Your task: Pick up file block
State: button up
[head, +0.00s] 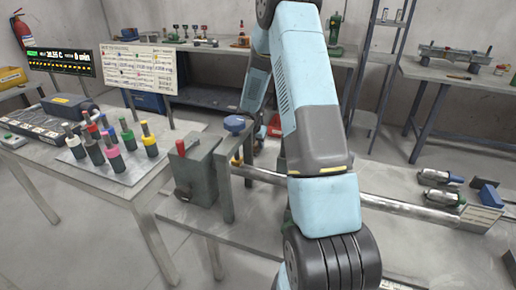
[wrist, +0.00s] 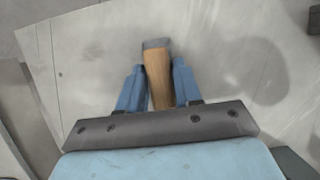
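The file block is a wooden piece (wrist: 158,78) with a grey end, seen in the wrist view over a pale grey surface. My gripper (wrist: 159,72) has one blue finger on each side of it, very close to its sides. The grey end sticks out beyond the fingertips, and the near end goes behind the dark palm. I cannot tell whether the fingers press on the block.
A long metal tube (head: 410,212) lies across the bench. Several coloured holders (head: 128,137) stand on the left table.

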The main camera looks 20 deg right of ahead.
grip_shut()
jog(key=shift+r, duration=0.15)
notch_tip(320, 180, up, 10)
jog(key=shift+f, duration=0.1)
dwell(0.5)
